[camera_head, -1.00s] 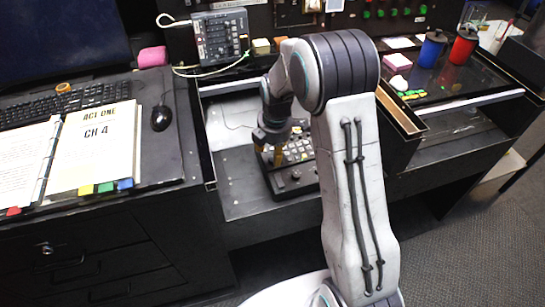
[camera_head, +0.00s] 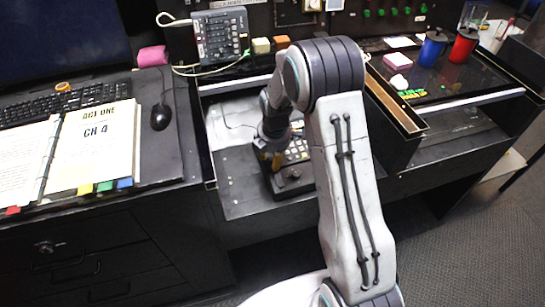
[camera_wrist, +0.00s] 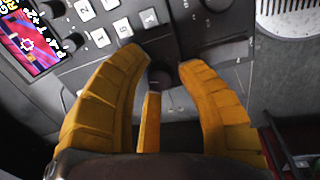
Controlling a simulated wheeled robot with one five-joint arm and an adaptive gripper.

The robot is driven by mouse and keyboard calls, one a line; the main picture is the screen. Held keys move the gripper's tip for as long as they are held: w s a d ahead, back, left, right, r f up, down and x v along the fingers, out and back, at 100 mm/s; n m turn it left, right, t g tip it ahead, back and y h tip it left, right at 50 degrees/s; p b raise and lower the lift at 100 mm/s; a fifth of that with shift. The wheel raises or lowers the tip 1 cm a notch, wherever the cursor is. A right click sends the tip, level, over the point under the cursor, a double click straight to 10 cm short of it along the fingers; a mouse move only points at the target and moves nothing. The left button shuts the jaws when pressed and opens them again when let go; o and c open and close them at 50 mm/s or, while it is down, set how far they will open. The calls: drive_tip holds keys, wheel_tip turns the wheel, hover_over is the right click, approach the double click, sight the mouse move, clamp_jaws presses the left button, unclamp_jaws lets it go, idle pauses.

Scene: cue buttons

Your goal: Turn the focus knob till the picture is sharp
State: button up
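A dark control panel (camera_head: 294,183) with white keys sits on the lower desk shelf, partly hidden by my gripper (camera_head: 270,160). In the wrist view my gripper (camera_wrist: 163,66) has its yellow fingers spread, with a gap between the tips. A small dark knob (camera_wrist: 160,76) shows between the fingertips; I cannot tell whether any finger touches it. Numbered white keys (camera_wrist: 115,22) lie just beyond the fingers. A small screen (camera_wrist: 30,38) at the upper left shows a bright pink, blue and yellow picture, cut off by the frame edge. Other dark round knobs (camera_wrist: 218,4) show at the top.
An open binder (camera_head: 95,148), a mouse (camera_head: 161,117) and a keyboard (camera_head: 50,108) lie on the left desk. A grey mixer (camera_head: 221,36) stands behind. Blue (camera_head: 432,48) and red (camera_head: 464,45) cans stand at the back right. A speaker grille (camera_wrist: 290,12) is right of the keys.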

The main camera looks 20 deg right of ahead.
clamp_jaws()
drive_tip(key=shift+f+b, duration=0.2)
drive_tip(key=shift+b, duration=0.4)
drive_tip(key=m+b, duration=0.2)
drive_tip(key=shift+f+b, duration=0.15)
drive_tip(key=shift+b, duration=0.15)
drive_tip(key=m, duration=0.3)
drive_tip(key=shift+r+b, duration=0.3)
